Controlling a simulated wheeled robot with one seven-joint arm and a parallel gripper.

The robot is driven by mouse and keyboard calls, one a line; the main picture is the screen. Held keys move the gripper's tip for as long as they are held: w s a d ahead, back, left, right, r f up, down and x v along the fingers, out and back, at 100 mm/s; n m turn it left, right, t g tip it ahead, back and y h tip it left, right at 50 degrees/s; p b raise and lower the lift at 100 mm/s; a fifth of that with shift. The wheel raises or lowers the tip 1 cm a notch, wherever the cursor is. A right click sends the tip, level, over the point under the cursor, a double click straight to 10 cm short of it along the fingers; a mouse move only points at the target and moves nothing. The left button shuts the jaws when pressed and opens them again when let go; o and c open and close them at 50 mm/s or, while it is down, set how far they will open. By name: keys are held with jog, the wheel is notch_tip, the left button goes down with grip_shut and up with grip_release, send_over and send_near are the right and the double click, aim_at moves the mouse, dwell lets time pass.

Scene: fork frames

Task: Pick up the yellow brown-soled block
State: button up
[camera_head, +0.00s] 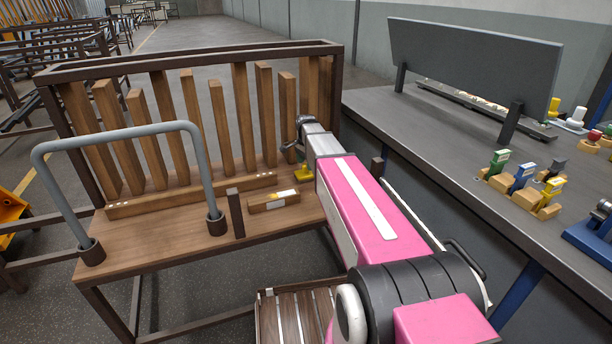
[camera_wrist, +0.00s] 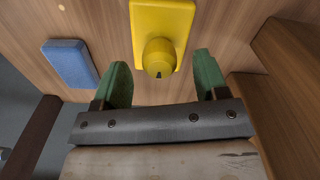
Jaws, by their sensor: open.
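A yellow piece (camera_wrist: 165,18) with a flat base and a round knob lies on the wooden surface in the wrist view. My gripper (camera_wrist: 160,66) is open, and its two green fingertips stand left and right of the knob with gaps on both sides. On the grey bench at right, another yellow piece with a brown base (camera_head: 550,192) stands at the end of a short row.
A blue block (camera_wrist: 70,63) lies left of my gripper in the wrist view. A small wooden block (camera_head: 273,201) lies on the wooden bench top (camera_head: 160,237), beside a dark post (camera_head: 235,213). Upright slats and a grey tube hoop (camera_head: 115,134) rise from it.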

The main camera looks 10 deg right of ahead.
notch_tip(320, 180, down, 2)
jog(key=shift+f, duration=0.25)
jog(key=c, duration=1.1)
jog(key=shift+r, duration=0.1)
jog(key=shift+r, duration=0.7)
notch_tip(320, 180, up, 2)
jog(key=shift+r, duration=0.25)
jog(key=s+a+r, duration=0.5)
jog(key=a+r, duration=0.2)
jog(key=a, duration=0.3)
jog(key=shift+s+a, duration=0.15)
jog(key=shift+s, duration=0.1)
